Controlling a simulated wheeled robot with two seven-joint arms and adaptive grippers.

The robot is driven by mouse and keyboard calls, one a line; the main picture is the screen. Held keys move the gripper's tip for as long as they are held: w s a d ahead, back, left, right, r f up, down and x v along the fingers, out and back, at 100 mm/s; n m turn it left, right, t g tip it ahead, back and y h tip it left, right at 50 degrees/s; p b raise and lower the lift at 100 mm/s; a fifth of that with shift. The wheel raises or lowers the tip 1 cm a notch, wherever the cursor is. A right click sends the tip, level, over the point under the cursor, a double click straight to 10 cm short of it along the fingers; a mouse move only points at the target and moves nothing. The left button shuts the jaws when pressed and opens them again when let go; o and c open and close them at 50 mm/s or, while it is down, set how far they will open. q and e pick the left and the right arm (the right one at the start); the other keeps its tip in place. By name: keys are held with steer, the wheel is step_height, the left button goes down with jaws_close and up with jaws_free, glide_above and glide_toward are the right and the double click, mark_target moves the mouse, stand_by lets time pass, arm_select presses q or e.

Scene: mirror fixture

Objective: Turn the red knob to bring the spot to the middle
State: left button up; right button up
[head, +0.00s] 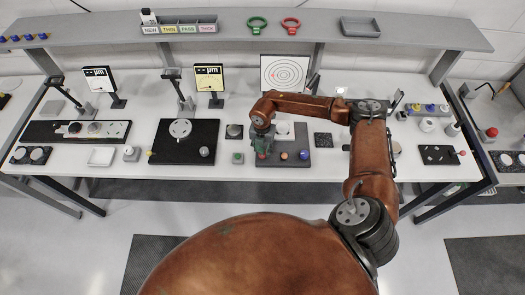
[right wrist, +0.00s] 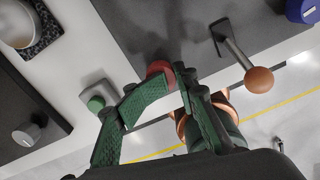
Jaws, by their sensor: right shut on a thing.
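The red knob (right wrist: 160,68) sits on a dark grey fixture plate (right wrist: 190,30) in the right wrist view, between the green fingers of my right gripper (right wrist: 162,90). The gripper is shut on it and partly hides it. In the head view my right gripper (head: 263,148) reaches down at the left part of the fixture plate (head: 297,163) and covers the knob. A white board with concentric rings (head: 285,73) stands behind the fixture. The spot on it is too small to make out surely. My left gripper is not in view.
An orange ball on a lever (right wrist: 258,81) and a blue knob (right wrist: 303,10) stand right of the red knob. A green button (right wrist: 96,103) is close on the left.

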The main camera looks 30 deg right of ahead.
steer(key=shift+c, duration=0.6)
steer(key=shift+s+d, duration=0.1)
steer(key=shift+s, duration=0.05)
jaws_close()
steer(key=shift+a+r, duration=0.2)
steer(key=shift+w+a+r, duration=0.1)
steer(key=shift+w+a, duration=0.1)
steer(key=shift+w, duration=0.05)
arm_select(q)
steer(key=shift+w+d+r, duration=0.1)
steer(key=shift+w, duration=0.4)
arm_select(e)
steer(key=shift+o, duration=2.2)
jaws_free()
steer(key=shift+a, duration=0.1)
steer(key=o, duration=0.4)
steer(key=shift+s+d+f, duration=0.1)
steer(key=shift+d+f, duration=0.1)
steer(key=shift+d, duration=0.15)
